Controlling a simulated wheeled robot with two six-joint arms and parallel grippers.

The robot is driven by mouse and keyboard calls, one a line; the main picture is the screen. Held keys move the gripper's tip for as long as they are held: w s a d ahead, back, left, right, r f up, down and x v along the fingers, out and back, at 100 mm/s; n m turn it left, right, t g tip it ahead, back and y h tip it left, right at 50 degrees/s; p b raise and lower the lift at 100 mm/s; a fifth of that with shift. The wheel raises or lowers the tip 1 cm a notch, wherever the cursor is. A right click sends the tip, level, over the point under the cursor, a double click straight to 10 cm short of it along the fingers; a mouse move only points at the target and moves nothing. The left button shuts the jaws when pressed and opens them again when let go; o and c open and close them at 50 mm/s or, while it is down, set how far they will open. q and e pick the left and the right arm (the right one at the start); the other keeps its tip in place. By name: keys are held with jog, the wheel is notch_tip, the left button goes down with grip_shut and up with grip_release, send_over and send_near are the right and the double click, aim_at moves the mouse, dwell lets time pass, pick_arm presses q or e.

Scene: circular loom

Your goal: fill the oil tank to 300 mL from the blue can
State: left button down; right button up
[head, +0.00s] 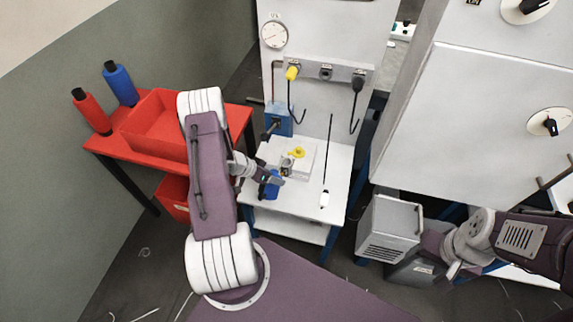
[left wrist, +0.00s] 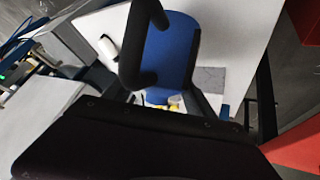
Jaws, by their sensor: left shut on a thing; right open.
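My left gripper (head: 276,180) is shut on the blue can (head: 270,187), over the white bench top in the head view. In the left wrist view the blue can (left wrist: 171,48) fills the upper middle, with its black handle (left wrist: 140,45) in front of it. A pale box with a yellow cap (head: 297,153), which looks like the oil tank, sits on the bench just beyond the can. Its fill level cannot be read. A bit of yellow (left wrist: 175,103) shows at the can's edge in the left wrist view. My right gripper (head: 452,271) is open and empty at the lower right.
A gauge panel (head: 318,72) with hanging hooks rises behind the bench (head: 338,178). A grey cabinet (head: 395,225) stands nearby.

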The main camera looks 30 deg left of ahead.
pick_arm(q)
jog(key=shift+w+r+g+p, duration=0.2)
jog(key=shift+r+g+p, duration=0.3)
jog(key=shift+p, duration=1.25)
dwell(2.4)
